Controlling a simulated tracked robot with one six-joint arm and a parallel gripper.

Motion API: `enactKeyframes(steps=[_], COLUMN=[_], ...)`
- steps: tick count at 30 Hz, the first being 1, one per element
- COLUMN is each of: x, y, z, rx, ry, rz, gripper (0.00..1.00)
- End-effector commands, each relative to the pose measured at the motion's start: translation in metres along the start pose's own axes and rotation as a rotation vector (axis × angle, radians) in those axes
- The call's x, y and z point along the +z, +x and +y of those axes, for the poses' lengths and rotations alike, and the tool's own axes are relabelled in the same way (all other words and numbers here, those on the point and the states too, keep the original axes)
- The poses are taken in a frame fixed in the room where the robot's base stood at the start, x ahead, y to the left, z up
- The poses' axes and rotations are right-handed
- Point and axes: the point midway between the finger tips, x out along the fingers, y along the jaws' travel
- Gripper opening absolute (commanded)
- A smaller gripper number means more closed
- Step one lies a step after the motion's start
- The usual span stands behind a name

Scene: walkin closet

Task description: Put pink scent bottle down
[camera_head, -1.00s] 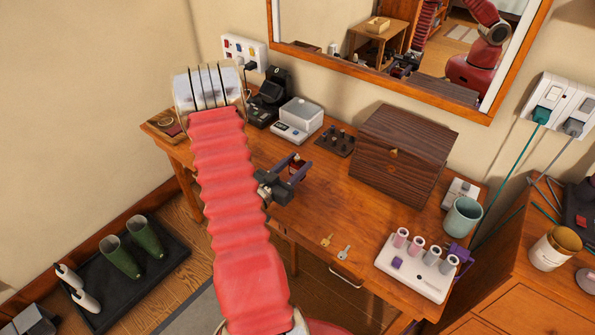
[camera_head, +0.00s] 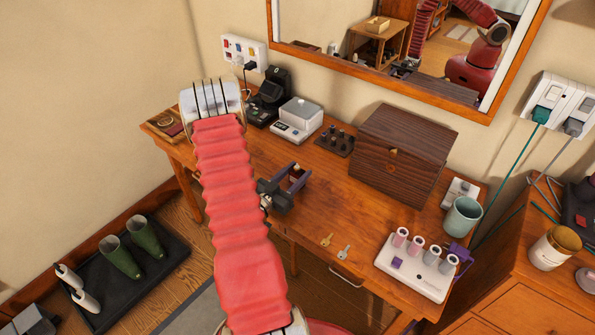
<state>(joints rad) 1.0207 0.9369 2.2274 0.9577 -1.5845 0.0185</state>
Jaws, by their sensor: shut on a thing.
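My gripper (camera_head: 299,179) is over the middle of the wooden table, left of the dark wooden box. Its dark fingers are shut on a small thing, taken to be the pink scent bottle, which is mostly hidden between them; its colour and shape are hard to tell. I cannot tell whether it touches the tabletop. A white rack (camera_head: 405,281) at the table's front right holds several small tubes, some pink (camera_head: 400,238) and some grey (camera_head: 432,256).
The dark wooden box (camera_head: 400,150) stands behind right of my gripper. A small dark stand (camera_head: 336,141) and a scale (camera_head: 297,120) are behind it. Keys (camera_head: 343,252) lie near the front edge. A teal mug (camera_head: 463,216) stands at right. Bare tabletop (camera_head: 330,205) lies right of my gripper.

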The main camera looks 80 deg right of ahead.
Motion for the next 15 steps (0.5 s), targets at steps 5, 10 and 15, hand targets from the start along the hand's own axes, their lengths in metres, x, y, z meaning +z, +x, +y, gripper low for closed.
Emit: enactKeyframes(steps=[5, 10, 15], x=[0.0020, 0.0017, 0.0016], y=[-0.0001, -0.0001, -0.0001], z=[0.0000, -0.0001, -0.0002], rx=[0.000, 0.000, 0.000], ry=[0.000, 0.000, 0.000], rz=[0.000, 0.000, 0.000], gripper=[0.42, 0.54, 0.59])
